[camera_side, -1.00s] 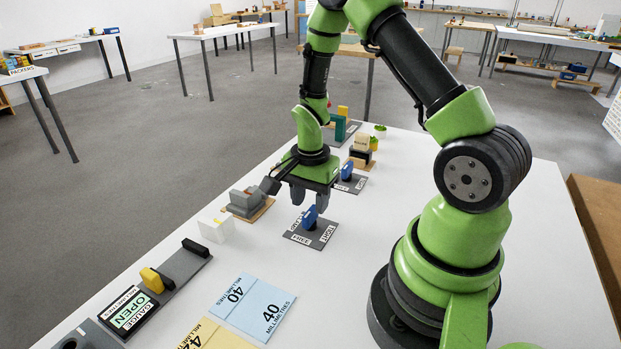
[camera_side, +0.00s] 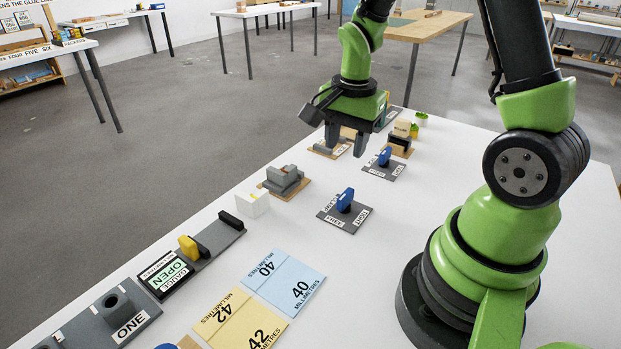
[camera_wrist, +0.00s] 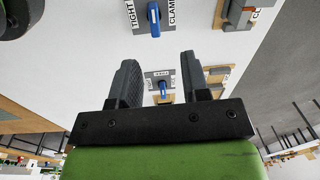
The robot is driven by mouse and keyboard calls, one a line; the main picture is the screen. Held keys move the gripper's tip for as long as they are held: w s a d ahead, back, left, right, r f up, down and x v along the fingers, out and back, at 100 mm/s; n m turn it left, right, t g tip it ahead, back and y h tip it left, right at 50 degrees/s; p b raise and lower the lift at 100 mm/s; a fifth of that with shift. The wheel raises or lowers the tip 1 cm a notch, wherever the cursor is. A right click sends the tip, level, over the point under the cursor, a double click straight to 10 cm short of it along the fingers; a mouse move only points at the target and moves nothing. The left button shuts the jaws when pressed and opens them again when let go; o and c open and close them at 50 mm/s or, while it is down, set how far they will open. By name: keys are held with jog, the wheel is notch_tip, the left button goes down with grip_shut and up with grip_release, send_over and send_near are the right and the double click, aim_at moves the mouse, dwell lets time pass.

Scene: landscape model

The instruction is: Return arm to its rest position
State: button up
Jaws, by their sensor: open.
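My gripper (camera_side: 346,142) is open and empty, fingers pointing down, held above the far part of the white table. It is up and back from the near blue-handled clamp plate (camera_side: 344,215) and left of the farther blue-handled plate (camera_side: 385,163). In the wrist view my gripper (camera_wrist: 159,66) shows two dark fingers spread apart with nothing between them but the scene behind. A blue handle (camera_wrist: 154,20) on a labelled plate shows beyond the fingers. My gripper hides part of the far row of fixtures.
A grey block on a wooden base (camera_side: 284,180), a white box (camera_side: 253,205), a gauge rail with an OPEN sign (camera_side: 165,274) and blue (camera_side: 284,281) and yellow (camera_side: 239,318) millimetre cards lie on the table. The table's right side beside my base is bare.

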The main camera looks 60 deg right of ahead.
jog(key=s+a+r+n+t+y, duration=0.1)
jog(key=s+a+r+n+t, duration=0.2)
jog(key=s+a+r+n, duration=0.2)
jog(key=s+a+r+n+t+y, duration=0.1)
jog(key=s+a+r+n+t, duration=0.2)
jog(key=s+a+r+n, duration=0.3)
notch_tip(320, 180, up, 5)
jog(key=shift+a+r+n+t, duration=0.15)
jog(key=shift+a+n+t, duration=0.15)
jog(key=shift+n, duration=0.7)
